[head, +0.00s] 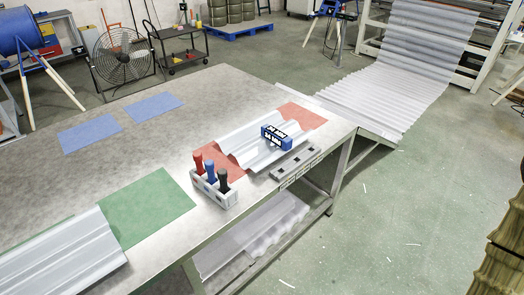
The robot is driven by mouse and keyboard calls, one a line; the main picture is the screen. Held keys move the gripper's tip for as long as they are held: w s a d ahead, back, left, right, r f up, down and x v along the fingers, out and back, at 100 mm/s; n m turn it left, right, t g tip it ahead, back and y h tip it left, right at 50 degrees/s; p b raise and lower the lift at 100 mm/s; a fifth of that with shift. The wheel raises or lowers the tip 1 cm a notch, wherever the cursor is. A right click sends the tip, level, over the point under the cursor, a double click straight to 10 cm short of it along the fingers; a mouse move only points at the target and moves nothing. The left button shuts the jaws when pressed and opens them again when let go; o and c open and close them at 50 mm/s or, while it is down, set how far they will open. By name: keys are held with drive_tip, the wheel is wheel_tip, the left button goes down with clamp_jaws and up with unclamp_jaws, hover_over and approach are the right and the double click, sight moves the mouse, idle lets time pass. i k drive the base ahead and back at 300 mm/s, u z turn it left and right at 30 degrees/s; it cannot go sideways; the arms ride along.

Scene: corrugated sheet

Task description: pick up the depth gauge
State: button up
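A small blue block with black and white parts (277,137), which looks like the depth gauge, sits on a short piece of light grey corrugated sheet (236,141). That sheet lies on a red mat (301,114) near the right edge of the metal table (150,185). The block's fine details are too small to read. My gripper is not in view.
A white holder (227,199) with red, blue and black handled tools stands left of the block. A grey strip with dark slots (297,162) lies at the table edge. A green mat (150,208) and another corrugated sheet (60,255) lie front left. Blue mats (90,132) lie farther back.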

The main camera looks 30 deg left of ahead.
sight(281, 140)
drive_tip(key=k, duration=0.2)
drive_tip(key=u, duration=0.8)
